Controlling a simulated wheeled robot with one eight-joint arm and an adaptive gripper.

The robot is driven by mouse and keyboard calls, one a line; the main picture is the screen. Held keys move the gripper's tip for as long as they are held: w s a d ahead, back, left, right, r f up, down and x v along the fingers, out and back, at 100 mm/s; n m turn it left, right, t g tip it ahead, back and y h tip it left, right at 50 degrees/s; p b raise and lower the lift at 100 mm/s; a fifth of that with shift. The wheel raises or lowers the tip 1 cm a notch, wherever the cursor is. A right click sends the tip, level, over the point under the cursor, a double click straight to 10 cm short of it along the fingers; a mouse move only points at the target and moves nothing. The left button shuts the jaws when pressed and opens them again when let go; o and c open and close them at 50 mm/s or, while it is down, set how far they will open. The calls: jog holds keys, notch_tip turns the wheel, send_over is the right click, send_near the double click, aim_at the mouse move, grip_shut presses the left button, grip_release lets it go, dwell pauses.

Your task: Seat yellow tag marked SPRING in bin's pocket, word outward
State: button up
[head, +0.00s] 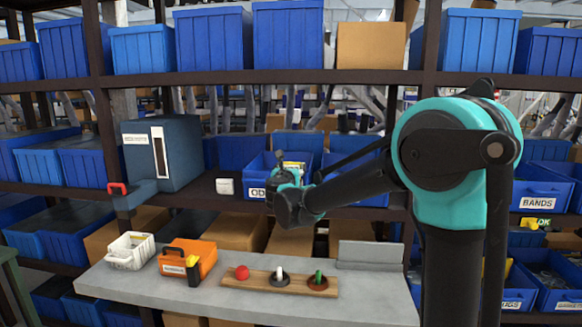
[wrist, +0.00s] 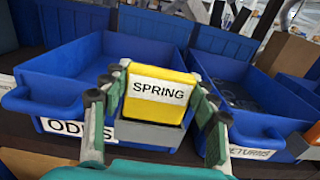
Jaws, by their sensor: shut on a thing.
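The yellow tag (wrist: 158,110) is upright in the wrist view, its white SPRING label facing my camera and readable. My gripper (wrist: 157,100) is shut on it, one finger at each side. A grey pocket (wrist: 155,135) shows just below the tag, at the front of a blue bin (wrist: 45,80) labelled ODDS. I cannot tell whether the tag's lower edge is inside the pocket or in front of it. In the head view my gripper (head: 288,180) is at that bin's front, with a bit of the yellow tag (head: 293,167) showing; my arm hides much of the bin.
A blue bin labelled RETURNS (wrist: 255,125) stands close on the right in the wrist view. A dark shelf upright (head: 398,180) is at the right in the head view. Below, a grey bench (head: 220,307) holds an orange box (head: 190,258), a white basket (head: 130,250) and a wooden board (head: 260,285).

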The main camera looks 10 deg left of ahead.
jog(key=shift+f, duration=0.8)
jog(key=o, duration=1.2)
jog(key=shift+s, duration=0.1)
jog(key=s, duration=1.1)
jog(key=shift+s+a, duration=0.2)
jog(key=shift+s, duration=0.2)
